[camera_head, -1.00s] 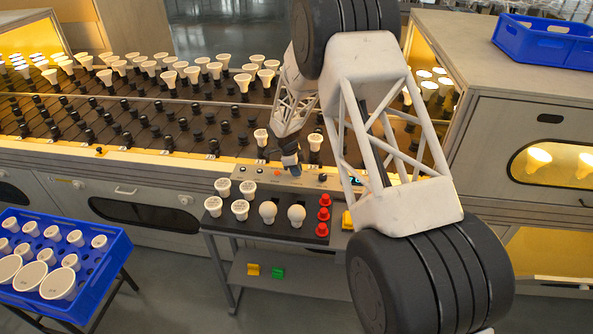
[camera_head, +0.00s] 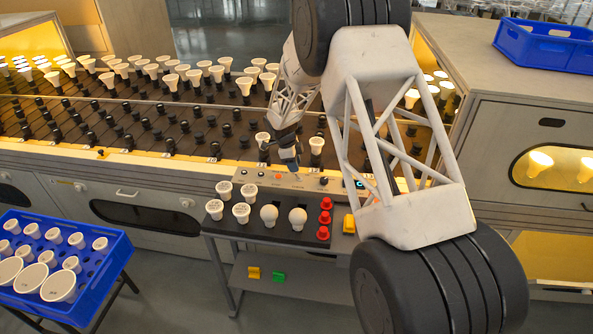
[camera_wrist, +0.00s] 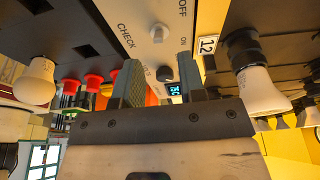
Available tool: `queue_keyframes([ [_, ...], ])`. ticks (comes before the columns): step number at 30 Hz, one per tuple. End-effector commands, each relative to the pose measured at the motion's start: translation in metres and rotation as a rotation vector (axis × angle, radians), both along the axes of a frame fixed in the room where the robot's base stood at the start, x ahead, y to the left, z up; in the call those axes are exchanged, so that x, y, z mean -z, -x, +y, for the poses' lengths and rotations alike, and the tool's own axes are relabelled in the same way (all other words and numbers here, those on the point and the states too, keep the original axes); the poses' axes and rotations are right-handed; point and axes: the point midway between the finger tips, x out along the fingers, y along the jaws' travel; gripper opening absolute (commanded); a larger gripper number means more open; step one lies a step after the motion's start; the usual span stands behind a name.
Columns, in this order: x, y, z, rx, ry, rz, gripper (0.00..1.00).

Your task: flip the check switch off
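The control panel (camera_head: 268,175) also shows in the head view, behind the small bench tray. My gripper (camera_head: 289,163) is low over this panel, pointing down. In the wrist view my gripper (camera_wrist: 160,82) is open and empty, its two fingers apart. A black knob (camera_wrist: 165,74) shows in the gap between them; contact cannot be told. The check switch lies beyond the fingertips.
A bench tray (camera_head: 222,228) holds several bulbs and red pieces (camera_head: 325,218). A bulb in a socket (camera_wrist: 258,88) is close right of the fingers. The rack (camera_head: 120,120) behind carries many bulbs. Blue crates stand left (camera_head: 118,262) and upper right (camera_head: 545,50).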

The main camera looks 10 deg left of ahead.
Motion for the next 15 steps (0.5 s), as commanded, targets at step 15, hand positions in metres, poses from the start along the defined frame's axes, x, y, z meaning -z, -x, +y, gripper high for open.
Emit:
queue_keyframes([
  [15,-0.029,0.000,0.008,0.000,0.001,0.001,0.37],
])
